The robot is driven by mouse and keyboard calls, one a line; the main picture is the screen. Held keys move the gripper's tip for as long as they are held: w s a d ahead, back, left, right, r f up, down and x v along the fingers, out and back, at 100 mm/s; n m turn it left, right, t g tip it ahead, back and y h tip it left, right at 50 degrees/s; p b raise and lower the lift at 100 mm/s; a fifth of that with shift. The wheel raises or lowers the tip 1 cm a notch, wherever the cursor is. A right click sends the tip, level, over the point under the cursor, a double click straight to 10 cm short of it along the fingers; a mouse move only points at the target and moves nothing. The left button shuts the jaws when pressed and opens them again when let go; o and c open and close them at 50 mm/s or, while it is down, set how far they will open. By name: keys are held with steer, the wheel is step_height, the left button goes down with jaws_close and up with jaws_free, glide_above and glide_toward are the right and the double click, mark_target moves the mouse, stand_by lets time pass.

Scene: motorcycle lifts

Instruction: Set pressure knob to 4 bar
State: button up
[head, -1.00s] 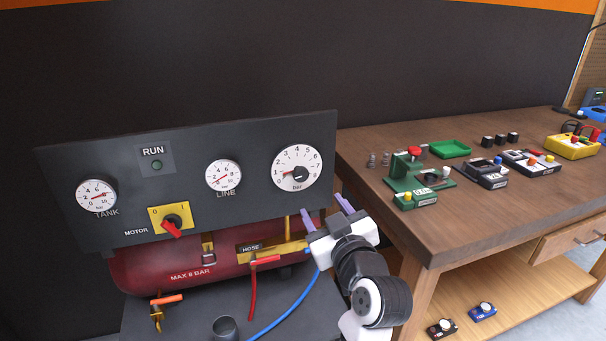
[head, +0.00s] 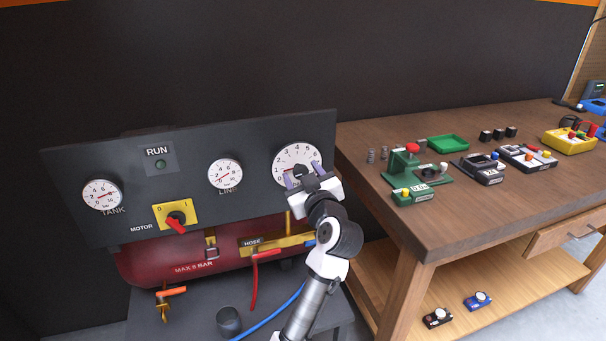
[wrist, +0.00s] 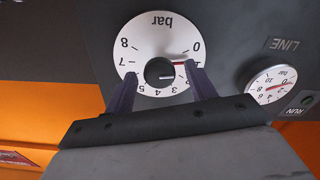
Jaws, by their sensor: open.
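The pressure knob (wrist: 160,71) is a black round knob in the middle of a white bar dial (wrist: 134,48) numbered 0 to 8. The wrist view shows the dial upside down. A red mark on the dial points near the 1. In the head view the dial (head: 292,153) is at the panel's right end, its lower part hidden by my gripper (head: 303,176). My gripper (wrist: 163,74) is open, with one purple finger on each side of the knob in the wrist view. I see no clear contact, and cannot tell the depth between fingertips and knob.
The grey panel (head: 120,160) also carries the LINE gauge (head: 225,174), TANK gauge (head: 102,195) and red motor switch (head: 176,222). Below are the red tank (head: 150,262), red hose lever (head: 254,272) and blue hose (head: 270,318). A wooden workbench (head: 450,215) stands close on the right.

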steer(key=c, duration=1)
steer(key=shift+o, duration=0.2)
steer(key=shift+m, duration=0.3)
steer(key=m, duration=0.4)
steer(key=shift+d, duration=0.15)
steer(key=m, duration=0.4)
steer(key=shift+m, duration=0.4)
steer(key=m+p, duration=0.2)
steer(key=m, duration=0.3)
steer(key=shift+f+m+p, duration=0.1)
steer(key=shift+m+p, duration=0.85)
steer(key=shift+m, duration=1.55)
